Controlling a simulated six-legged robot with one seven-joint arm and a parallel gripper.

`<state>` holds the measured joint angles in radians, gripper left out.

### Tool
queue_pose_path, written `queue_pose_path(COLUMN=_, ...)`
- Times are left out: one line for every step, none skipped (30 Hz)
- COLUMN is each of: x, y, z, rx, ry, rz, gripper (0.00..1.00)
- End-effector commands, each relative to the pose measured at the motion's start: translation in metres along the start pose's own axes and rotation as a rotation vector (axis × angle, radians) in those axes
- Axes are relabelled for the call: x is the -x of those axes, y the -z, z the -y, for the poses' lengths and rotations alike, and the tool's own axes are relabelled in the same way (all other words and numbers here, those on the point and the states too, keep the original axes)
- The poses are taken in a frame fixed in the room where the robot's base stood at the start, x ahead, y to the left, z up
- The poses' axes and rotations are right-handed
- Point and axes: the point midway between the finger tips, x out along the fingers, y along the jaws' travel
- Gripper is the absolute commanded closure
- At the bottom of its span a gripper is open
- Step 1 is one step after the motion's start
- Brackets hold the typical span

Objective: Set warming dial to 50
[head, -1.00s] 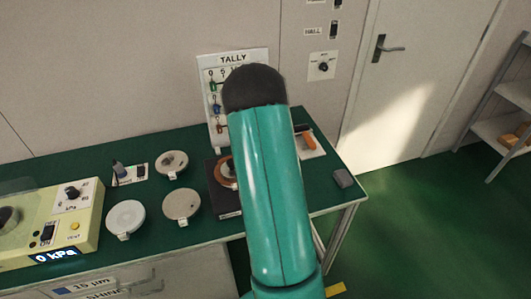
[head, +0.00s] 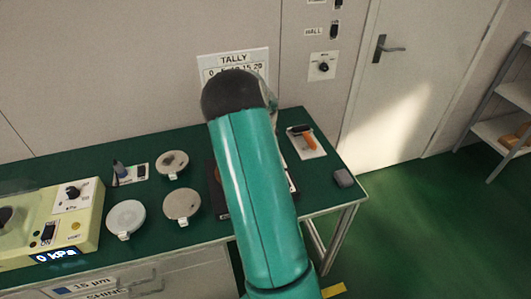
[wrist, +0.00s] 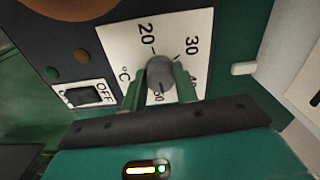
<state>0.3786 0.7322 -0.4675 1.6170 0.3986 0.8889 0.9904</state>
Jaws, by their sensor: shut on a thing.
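The warming dial is a grey round knob (wrist: 161,74) on a white scale plate (wrist: 118,45) marked °C in the wrist view. The labels 20 and 30 are clear; 40 and the label below the knob, which looks like 50, are partly covered. A dark mark on the knob's face points down toward that lower label. My gripper (wrist: 162,85) has its green fingers on either side of the knob, shut on it. In the head view my arm hides the gripper and the dial; only part of the dark warmer housing (head: 222,205) shows.
An OFF-marked rocker switch (wrist: 85,96) and two small lamps sit beside the dial. On the green bench are round discs (head: 182,204), a cream kPa unit (head: 72,212), an orange-handled tool (head: 307,136) and a grey block (head: 343,178). A tally board (head: 240,58) stands behind.

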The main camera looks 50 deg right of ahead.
Motion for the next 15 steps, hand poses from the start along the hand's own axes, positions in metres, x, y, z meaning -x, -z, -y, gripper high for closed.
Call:
queue_pose_path(x=0.0015, y=-0.0005, z=0.0008, rx=-0.034, ry=0.001, rz=0.000, gripper=0.93)
queue_pose_path(x=0.0015, y=-0.0007, z=0.0009, rx=-0.055, ry=0.001, rz=0.000, gripper=0.93)
queue_pose_path(x=0.0016, y=-0.0007, z=0.0010, rx=-0.082, ry=0.002, rz=0.000, gripper=0.93)
queue_pose_path(x=0.0016, y=-0.0006, z=0.0011, rx=-0.102, ry=0.002, rz=0.000, gripper=0.93)
queue_pose_path(x=0.0016, y=-0.0005, z=0.0011, rx=-0.119, ry=0.002, rz=0.000, gripper=0.93)
queue_pose_path(x=0.0016, y=-0.0004, z=0.0012, rx=-0.142, ry=0.002, rz=0.000, gripper=0.93)
queue_pose_path(x=0.0016, y=-0.0004, z=0.0012, rx=-0.157, ry=0.002, rz=0.000, gripper=0.93)
queue_pose_path(x=0.0016, y=-0.0004, z=0.0012, rx=-0.171, ry=0.002, rz=0.000, gripper=0.93)
queue_pose_path(x=0.0015, y=-0.0004, z=0.0012, rx=-0.187, ry=0.002, rz=0.000, gripper=0.93)
queue_pose_path(x=0.0015, y=-0.0003, z=0.0013, rx=-0.199, ry=0.002, rz=0.000, gripper=0.93)
queue_pose_path(x=0.0015, y=-0.0003, z=0.0013, rx=-0.209, ry=0.002, rz=0.000, gripper=0.93)
queue_pose_path(x=0.0015, y=-0.0003, z=0.0013, rx=-0.219, ry=0.002, rz=0.000, gripper=0.93)
queue_pose_path(x=0.0015, y=-0.0002, z=0.0013, rx=-0.227, ry=0.002, rz=0.000, gripper=0.93)
queue_pose_path(x=0.0015, y=-0.0002, z=0.0013, rx=-0.234, ry=0.002, rz=0.000, gripper=0.93)
queue_pose_path(x=0.0015, y=-0.0001, z=0.0013, rx=-0.241, ry=0.002, rz=0.000, gripper=0.93)
